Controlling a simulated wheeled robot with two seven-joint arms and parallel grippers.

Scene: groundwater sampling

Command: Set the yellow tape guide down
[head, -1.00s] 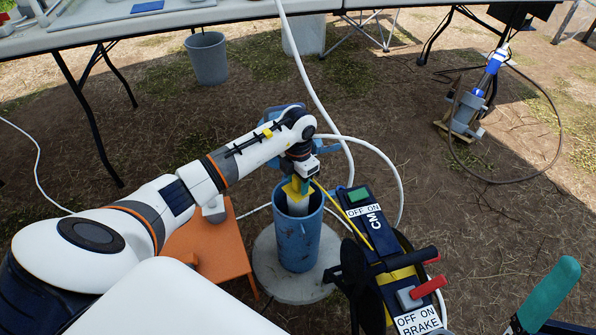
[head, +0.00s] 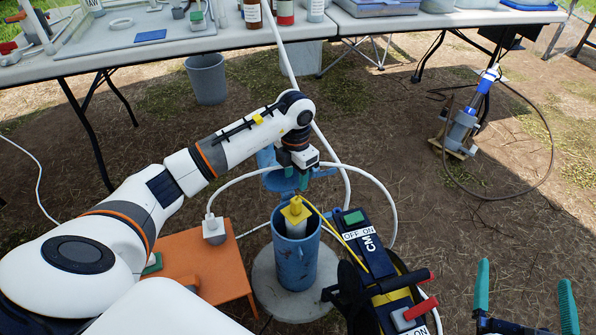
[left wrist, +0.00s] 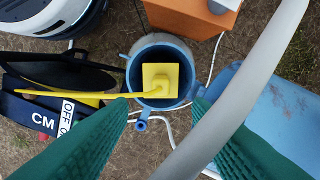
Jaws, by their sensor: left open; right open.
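The yellow tape guide (head: 296,211) sits on top of the white pipe (head: 297,230) inside the blue well casing (head: 296,262). In the left wrist view the guide (left wrist: 160,80) is a square plate with a raised middle, within the casing's rim (left wrist: 130,72). The yellow tape (head: 325,224) runs from it to the dark blue reel (head: 368,245) marked CM. My left gripper (head: 296,181) is open and empty above the guide, apart from it. My right gripper (head: 525,298) is open and empty at the lower right.
An orange stool (head: 190,262) stands left of the casing, with a grey-white block (head: 214,230) on a white hose over it. The casing stands on a round concrete pad (head: 268,290). Tables (head: 240,42) line the back. A pump (head: 461,132) stands at the back right.

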